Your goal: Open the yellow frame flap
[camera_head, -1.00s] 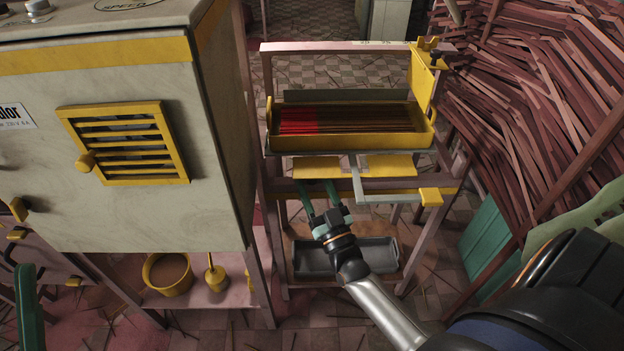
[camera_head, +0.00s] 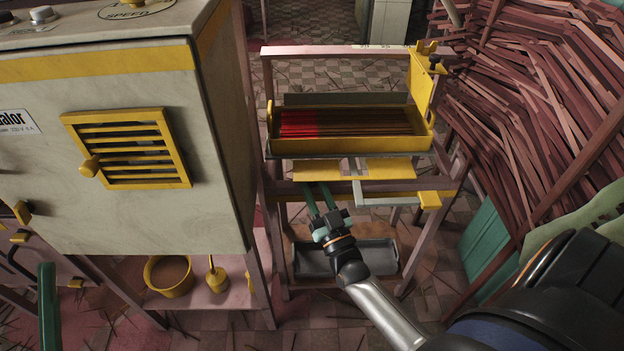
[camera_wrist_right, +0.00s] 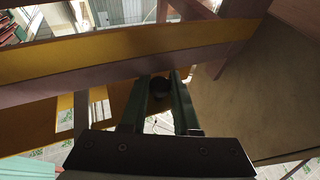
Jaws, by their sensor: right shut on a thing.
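The yellow frame flap appears to be the flat yellow panel (camera_head: 390,169) under the tray, on the pinkish frame in the middle of the head view. A grey bracket crosses in front of it. My right gripper (camera_head: 316,186) reaches up to the panel's lower left edge. In the right wrist view its green fingers (camera_wrist_right: 161,85) are shut on a small dark round knob (camera_wrist_right: 159,86). A yellow band (camera_wrist_right: 130,52) crosses above the fingers there. I cannot tell how the knob joins the flap. One green finger of my left gripper (camera_head: 48,305) shows at the lower left, away from the frame.
A yellow tray (camera_head: 350,145) of red and brown sticks sits above the panel. A grey bin (camera_head: 345,258) stands below. A cream cabinet (camera_head: 215,130) closes off the left, and stacked reddish sticks (camera_head: 540,110) fill the right.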

